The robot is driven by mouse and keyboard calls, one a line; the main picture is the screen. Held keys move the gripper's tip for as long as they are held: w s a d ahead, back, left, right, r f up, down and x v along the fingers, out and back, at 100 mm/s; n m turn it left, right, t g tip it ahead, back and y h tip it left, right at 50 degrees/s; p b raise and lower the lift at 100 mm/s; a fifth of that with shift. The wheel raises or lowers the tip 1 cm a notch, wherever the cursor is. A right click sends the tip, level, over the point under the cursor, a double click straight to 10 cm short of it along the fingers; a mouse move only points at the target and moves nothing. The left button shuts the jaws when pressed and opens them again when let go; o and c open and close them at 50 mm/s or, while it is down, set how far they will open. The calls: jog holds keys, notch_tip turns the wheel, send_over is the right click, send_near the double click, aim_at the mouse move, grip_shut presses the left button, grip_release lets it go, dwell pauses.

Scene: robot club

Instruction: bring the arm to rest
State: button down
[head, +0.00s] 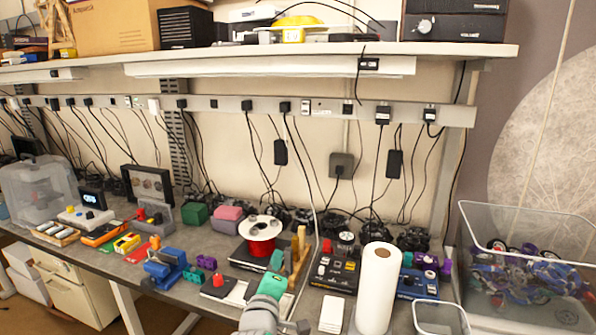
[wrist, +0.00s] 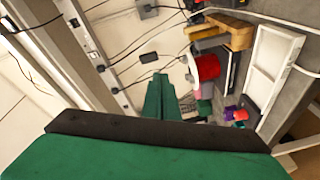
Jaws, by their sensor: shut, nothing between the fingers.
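My gripper (head: 277,259) shows in the head view above the front of the workbench, in front of a red and white spool (head: 261,231). Its green fingers are together, with nothing between them. In the wrist view the closed fingers (wrist: 158,82) point away over the bench, and the spool (wrist: 208,66) is just to their right. I cannot tell the exact gap between fingers and spool. Part of the bench below is hidden by my arm.
A paper towel roll (head: 377,290) stands right of my gripper. A clear bin (head: 520,222) with colourful parts is at far right. A blue vise (head: 168,270) and small devices crowd the left. A shelf (head: 300,52) runs above; cables hang behind.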

jog(key=s+d+f+m+g+y, duration=0.1)
jog(key=s+f+m, duration=0.2)
jog(key=s+f, duration=0.9)
jog(key=s+f+m+y, duration=0.1)
jog(key=s+f+m, duration=0.1)
jog(key=s+f, duration=1)
jog(key=s+d+f+m, duration=0.1)
jog(key=s+m, duration=0.1)
jog(key=s, duration=0.7)
jog(key=s+d+f+m, duration=0.2)
jog(key=s+m, duration=0.1)
jog(key=s, duration=0.6)
jog(key=s+d+f+m+g, duration=0.1)
jog(key=s+m, duration=0.1)
jog(key=s, duration=0.7)
jog(key=shift+d+f, duration=0.25)
